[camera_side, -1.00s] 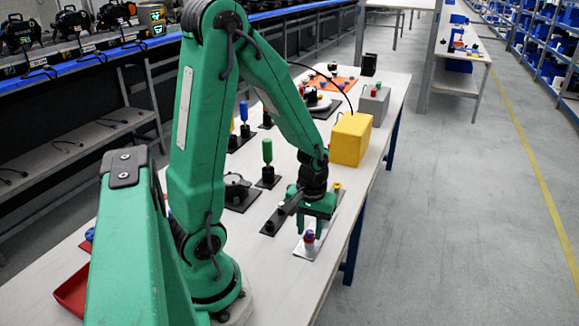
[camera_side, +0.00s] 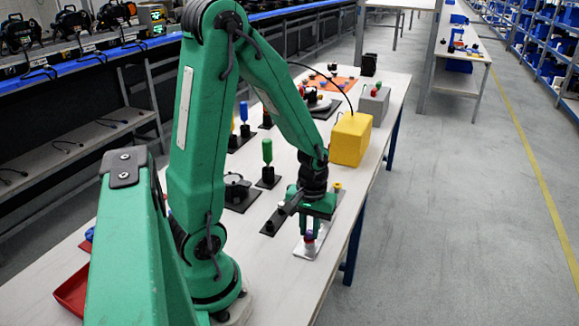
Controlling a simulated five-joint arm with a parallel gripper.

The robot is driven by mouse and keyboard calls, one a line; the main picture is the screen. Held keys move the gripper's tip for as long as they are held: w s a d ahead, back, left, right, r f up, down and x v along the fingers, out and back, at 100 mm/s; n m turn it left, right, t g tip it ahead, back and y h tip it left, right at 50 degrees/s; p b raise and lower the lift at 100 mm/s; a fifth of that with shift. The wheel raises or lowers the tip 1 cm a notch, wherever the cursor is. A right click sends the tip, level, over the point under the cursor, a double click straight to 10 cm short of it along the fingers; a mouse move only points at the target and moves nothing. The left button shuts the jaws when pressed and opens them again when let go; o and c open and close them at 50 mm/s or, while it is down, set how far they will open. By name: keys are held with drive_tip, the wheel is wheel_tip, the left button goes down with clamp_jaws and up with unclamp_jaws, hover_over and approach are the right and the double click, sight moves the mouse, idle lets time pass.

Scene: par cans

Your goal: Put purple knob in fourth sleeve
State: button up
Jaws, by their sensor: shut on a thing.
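My gripper (camera_side: 310,232) points straight down over the near right part of the table, its fingers shut on the purple knob (camera_side: 309,236). The knob is small, with a purple top, and sits low over a pale metal strip (camera_side: 304,252). The fingers partly cover it, and I cannot tell whether it touches the strip. A small yellow-topped piece (camera_side: 337,186) stands farther back, right of my wrist. A dark strip with a black socket (camera_side: 268,227) lies left of my gripper. I cannot make out which sleeve is the fourth; my arm and gripper hide part of this area.
A green-handled piece (camera_side: 267,152) stands on a black base to the left. A large yellow box (camera_side: 351,139) stands behind my gripper, with a grey box (camera_side: 374,102) beyond it. The table's right edge is close to my gripper.

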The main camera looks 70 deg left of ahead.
sight(309, 231)
drive_tip(key=shift+r, duration=0.15)
drive_tip(key=shift+r, duration=2.9)
drive_tip(key=shift+s+a, duration=0.1)
drive_tip(key=s+a+f+n, duration=0.1)
drive_tip(key=s+a+n, duration=0.3)
drive_tip(key=s+a, duration=0.3)
drive_tip(key=shift+s+a, duration=0.15)
drive_tip(key=shift+a, duration=1.05)
drive_tip(key=shift+f, duration=0.15)
drive_tip(key=shift+f, duration=2.7)
